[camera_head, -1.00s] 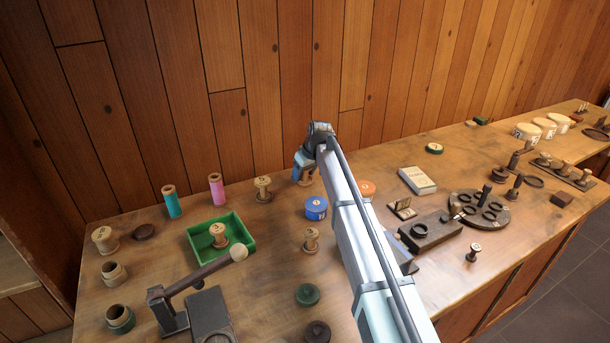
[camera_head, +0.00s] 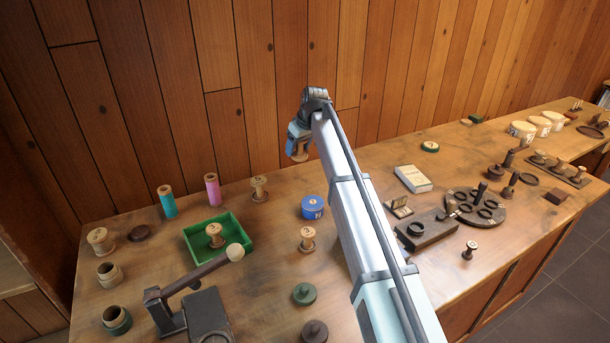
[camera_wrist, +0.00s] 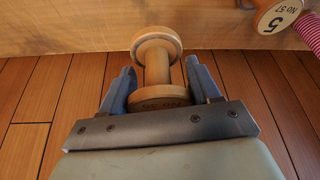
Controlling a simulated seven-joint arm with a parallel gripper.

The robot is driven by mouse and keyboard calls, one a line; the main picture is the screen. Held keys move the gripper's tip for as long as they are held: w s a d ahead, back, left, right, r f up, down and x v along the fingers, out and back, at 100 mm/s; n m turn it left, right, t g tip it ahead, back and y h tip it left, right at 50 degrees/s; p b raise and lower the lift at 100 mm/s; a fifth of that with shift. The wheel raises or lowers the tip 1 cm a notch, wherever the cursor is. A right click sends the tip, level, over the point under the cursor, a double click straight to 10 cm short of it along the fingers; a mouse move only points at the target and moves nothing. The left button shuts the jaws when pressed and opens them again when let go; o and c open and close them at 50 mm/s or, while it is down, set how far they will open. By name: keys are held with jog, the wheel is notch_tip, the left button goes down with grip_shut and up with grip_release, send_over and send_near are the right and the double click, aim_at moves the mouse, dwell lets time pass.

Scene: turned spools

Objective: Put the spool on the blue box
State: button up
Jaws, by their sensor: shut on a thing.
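My gripper (camera_head: 298,142) is shut on a pale wooden spool (camera_head: 299,154), held in the air above the back of the table. In the wrist view the same spool (camera_wrist: 157,62) sits between the two blue fingers of my gripper (camera_wrist: 159,76), its far flange sticking out beyond them. The blue box (camera_head: 313,208), round with a pale mark on its side, stands on the table below and slightly right of the held spool. The spool is apart from the box.
A wooden spool (camera_head: 259,188) stands left of the blue box and another (camera_head: 307,238) in front of it. A green tray (camera_head: 240,226) holds one more spool. Teal (camera_head: 168,202) and pink (camera_head: 213,190) thread spools stand farther left. My arm hides part of the table's middle.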

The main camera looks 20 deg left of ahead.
jog(key=s+d+r, duration=0.2)
jog(key=s+r, duration=0.3)
jog(key=s, duration=0.1)
jog(key=m+t+h, duration=0.1)
jog(key=m, duration=0.3)
send_over(310, 197)
jog(key=s+d, duration=0.1)
jog(key=s, duration=0.1)
jog(key=shift+w+d+f+m, duration=0.1)
jog(key=shift+w+f+m, duration=0.2)
jog(key=shift+f, duration=5)
jog(key=shift+f, duration=0.15)
jog(key=o, duration=1)
jog(key=shift+o, duration=0.2)
jog(key=v, duration=1.2)
